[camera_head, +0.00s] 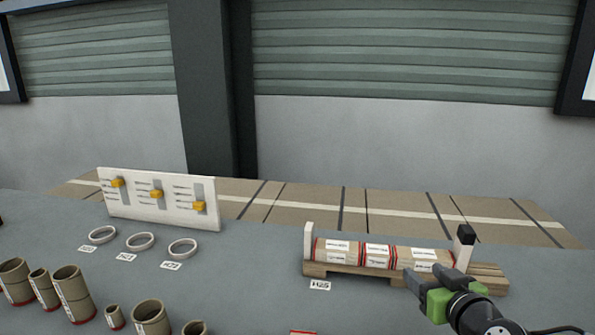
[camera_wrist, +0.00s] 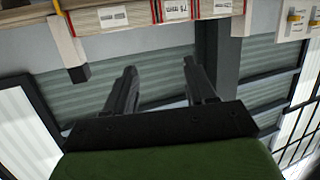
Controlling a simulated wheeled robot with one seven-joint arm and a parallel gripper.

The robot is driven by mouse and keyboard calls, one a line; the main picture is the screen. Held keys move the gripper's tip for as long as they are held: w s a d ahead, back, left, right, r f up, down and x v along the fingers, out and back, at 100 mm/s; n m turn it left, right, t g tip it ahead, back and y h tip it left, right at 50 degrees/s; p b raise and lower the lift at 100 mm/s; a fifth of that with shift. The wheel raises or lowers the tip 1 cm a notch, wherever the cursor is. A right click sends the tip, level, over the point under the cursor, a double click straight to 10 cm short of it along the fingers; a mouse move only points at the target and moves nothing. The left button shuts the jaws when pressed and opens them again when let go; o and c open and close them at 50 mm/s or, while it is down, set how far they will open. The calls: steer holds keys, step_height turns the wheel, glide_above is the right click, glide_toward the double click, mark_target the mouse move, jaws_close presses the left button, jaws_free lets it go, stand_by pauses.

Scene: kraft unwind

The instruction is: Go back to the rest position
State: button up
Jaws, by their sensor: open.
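My gripper (camera_head: 425,283) is at the lower right in the head view, in front of the right end of a wooden rack. In the wrist view its two dark fingers (camera_wrist: 160,92) are spread apart with nothing between them. The rack (camera_head: 390,280) holds several kraft rolls in a row, such as the left one (camera_head: 336,252), between a white end post and a black-topped post (camera_head: 465,236). The gripper covers part of the rack's front right. In the wrist view the rolls (camera_wrist: 115,14) show upside down along the top edge.
A white board (camera_head: 150,202) with yellow sliders stands at the back left. Three white rings (camera_head: 140,241) with labels lie before it. Several cardboard tubes (camera_head: 74,293) stand at the front left. The grey table (camera_head: 240,285) between the tubes and rack is mostly clear.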

steer(key=s+a+g, duration=0.1)
steer(key=s+a, duration=0.1)
steer(key=a, duration=0.2)
steer(key=s+a+f+n+g+y, duration=0.1)
steer(key=s+a+g, duration=0.1)
steer(key=a, duration=0.2)
steer(key=s+a+f+n+g, duration=0.1)
steer(key=s+a, duration=0.1)
steer(key=a, duration=0.2)
steer(key=shift+s+a+f+g+y, duration=0.1)
steer(key=shift+s+a+g+y, duration=0.1)
steer(key=shift+s+g+y, duration=0.1)
steer(key=s+a+f+m+g+h+p, duration=0.1)
steer(key=s+g, duration=0.1)
steer(key=s, duration=0.7)
steer(key=s+a+f+m+g+h, duration=0.1)
steer(key=s+m+g, duration=0.15)
steer(key=s, duration=0.55)
step_height(320, 180, up, 16)
steer(key=p, duration=1.6)
steer(key=shift+w+r+n, duration=0.2)
steer(key=shift+n, duration=0.25)
steer(key=shift+d, duration=0.1)
